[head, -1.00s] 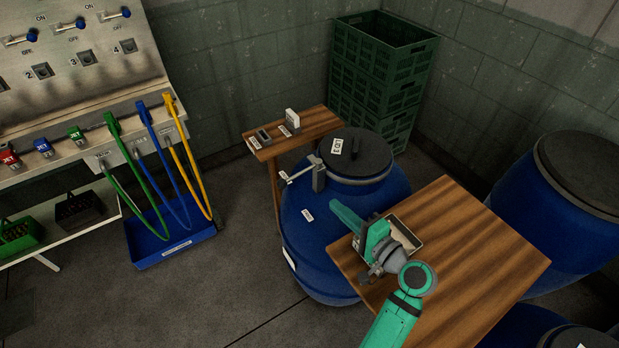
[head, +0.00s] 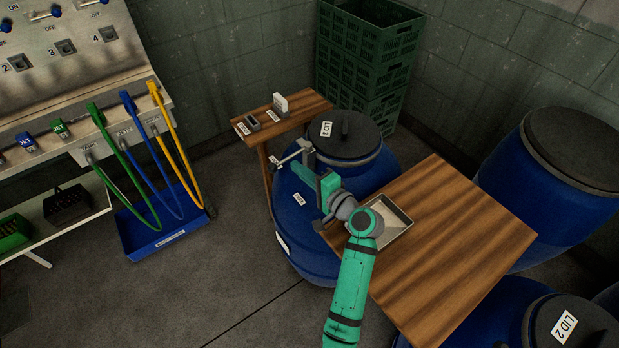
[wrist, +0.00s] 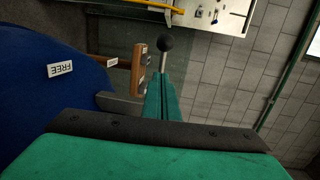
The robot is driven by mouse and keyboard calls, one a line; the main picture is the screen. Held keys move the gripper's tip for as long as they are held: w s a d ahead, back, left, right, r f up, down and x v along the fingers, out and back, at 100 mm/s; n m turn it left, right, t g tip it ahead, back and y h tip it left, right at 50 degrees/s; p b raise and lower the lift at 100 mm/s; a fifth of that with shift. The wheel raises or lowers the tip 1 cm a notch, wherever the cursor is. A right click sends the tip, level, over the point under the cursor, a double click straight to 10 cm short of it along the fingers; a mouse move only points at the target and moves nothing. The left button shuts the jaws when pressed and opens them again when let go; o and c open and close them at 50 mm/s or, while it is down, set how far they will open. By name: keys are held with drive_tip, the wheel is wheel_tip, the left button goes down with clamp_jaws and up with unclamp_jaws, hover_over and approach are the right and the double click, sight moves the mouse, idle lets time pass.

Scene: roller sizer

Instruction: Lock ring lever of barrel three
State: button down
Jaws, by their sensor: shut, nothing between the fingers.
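The blue barrel (head: 300,243) carries a dark lid (head: 350,150) labelled LID 3. Its ring lever (head: 290,157) is a thin rod sticking out left from a grey bracket (head: 308,154) at the lid's left side. In the wrist view the lever's rod (wrist: 166,60) ends in a black ball knob (wrist: 167,43), just beyond the fingertips. A FREE label (wrist: 62,68) shows on the barrel. My gripper (head: 318,176) is shut and empty, above the barrel close to the bracket. I cannot tell whether its green fingers (wrist: 162,100) touch the lever.
A wooden table (head: 450,240) with a shallow tray (head: 398,228) stands right of the barrel. A small wooden shelf (head: 313,104) is behind it. Green crates (head: 365,60) stand at the back. Other blue barrels (head: 545,190) are at the right. Open floor lies left.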

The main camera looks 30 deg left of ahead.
drive_tip(key=shift+a+f, duration=0.1)
drive_tip(key=shift+a, duration=0.95)
drive_tip(key=shift+w+d, duration=0.1)
drive_tip(key=shift+w, duration=0.1)
